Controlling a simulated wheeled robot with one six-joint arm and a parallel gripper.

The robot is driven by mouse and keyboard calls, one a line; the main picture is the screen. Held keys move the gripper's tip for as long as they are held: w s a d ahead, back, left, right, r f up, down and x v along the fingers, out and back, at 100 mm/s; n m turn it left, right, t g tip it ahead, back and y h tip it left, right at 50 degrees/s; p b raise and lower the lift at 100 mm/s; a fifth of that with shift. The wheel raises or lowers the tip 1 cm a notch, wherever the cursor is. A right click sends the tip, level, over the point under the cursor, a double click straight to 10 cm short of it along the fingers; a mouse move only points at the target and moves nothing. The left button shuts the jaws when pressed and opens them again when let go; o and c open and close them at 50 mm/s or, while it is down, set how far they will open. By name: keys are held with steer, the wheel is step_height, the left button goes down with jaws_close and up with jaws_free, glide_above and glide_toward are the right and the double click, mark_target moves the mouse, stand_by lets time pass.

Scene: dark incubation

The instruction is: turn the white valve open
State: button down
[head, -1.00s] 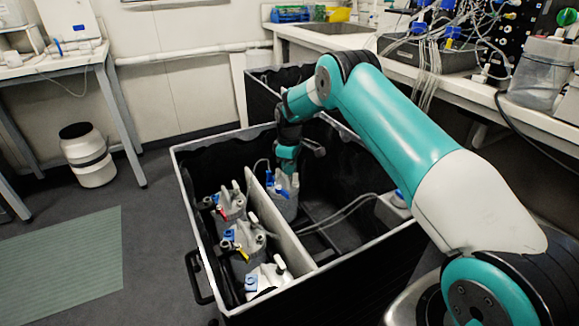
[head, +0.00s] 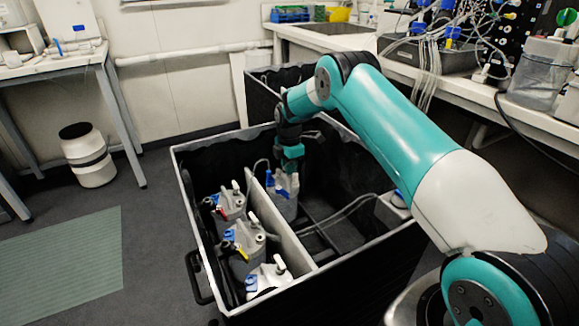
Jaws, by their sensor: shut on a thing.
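A black bin (head: 390,252) with a pale rim holds several grey canisters with coloured fittings. One canister (head: 284,203) stands just right of the pale divider, with a blue fitting (head: 270,179) and white parts on its top. My gripper (head: 290,172) points down at the top of this canister and is shut on its valve, which I take to be the white valve. The jaws and the arm's end hide most of the valve, so how far it is turned cannot be told.
Left of the divider (head: 290,243) stand canisters with red (head: 220,211), yellow (head: 242,253) and white fittings. Grey hoses (head: 350,210) cross the bin's right part. A bench (head: 480,85) with tubing stands at the right.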

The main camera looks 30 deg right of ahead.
steer(key=shift+n, duration=0.5)
steer(key=c, duration=1.4)
jaws_free()
steer(key=shift+r, duration=0.15)
step_height(320, 180, up, 17)
steer(key=shift+p, duration=0.45)
steer(key=shift+r, duration=0.15)
